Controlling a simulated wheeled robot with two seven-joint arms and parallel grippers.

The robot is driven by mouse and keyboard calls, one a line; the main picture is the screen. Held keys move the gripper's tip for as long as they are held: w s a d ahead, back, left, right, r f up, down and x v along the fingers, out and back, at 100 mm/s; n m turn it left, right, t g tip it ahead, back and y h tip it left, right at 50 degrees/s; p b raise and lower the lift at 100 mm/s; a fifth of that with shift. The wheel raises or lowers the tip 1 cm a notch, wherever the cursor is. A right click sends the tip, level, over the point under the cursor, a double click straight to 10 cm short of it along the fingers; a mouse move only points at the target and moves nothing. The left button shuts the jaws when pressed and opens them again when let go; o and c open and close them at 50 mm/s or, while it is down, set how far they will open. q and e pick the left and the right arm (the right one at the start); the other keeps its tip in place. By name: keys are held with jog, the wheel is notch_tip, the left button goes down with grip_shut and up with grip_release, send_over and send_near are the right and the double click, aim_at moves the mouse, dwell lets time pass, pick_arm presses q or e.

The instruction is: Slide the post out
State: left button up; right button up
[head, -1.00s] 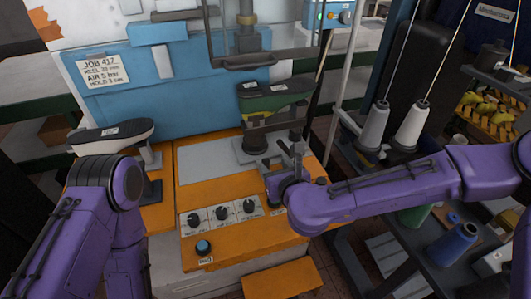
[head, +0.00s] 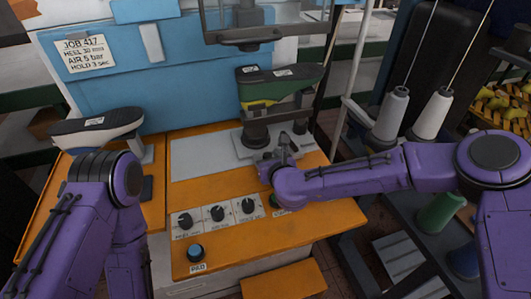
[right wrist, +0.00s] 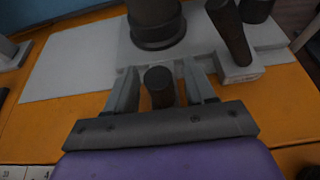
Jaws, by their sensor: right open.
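A dark post (head: 256,128) stands upright on a grey plate (head: 232,146) on the orange bench and carries a green and black shoe last (head: 278,85). The post's round lower part (right wrist: 157,28) shows at the top of the right wrist view. A short dark cylindrical knob (right wrist: 160,88) stands at the front edge of the plate. My right gripper (head: 280,150) is open, with its fingers (right wrist: 162,90) on either side of this knob. A gap shows beside the knob; contact is not clear. My left gripper is out of view; only its arm shows.
A tilted dark rod on a pale block (right wrist: 232,38) is right of the post. A second last (head: 97,124) is on a stand at the left. Dials (head: 217,213) and a blue button (head: 196,252) line the bench front. Thread cones (head: 392,115) stand at the right.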

jog(key=shift+x, duration=0.95)
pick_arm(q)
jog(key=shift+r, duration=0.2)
pick_arm(e)
jog(key=shift+s, duration=0.1)
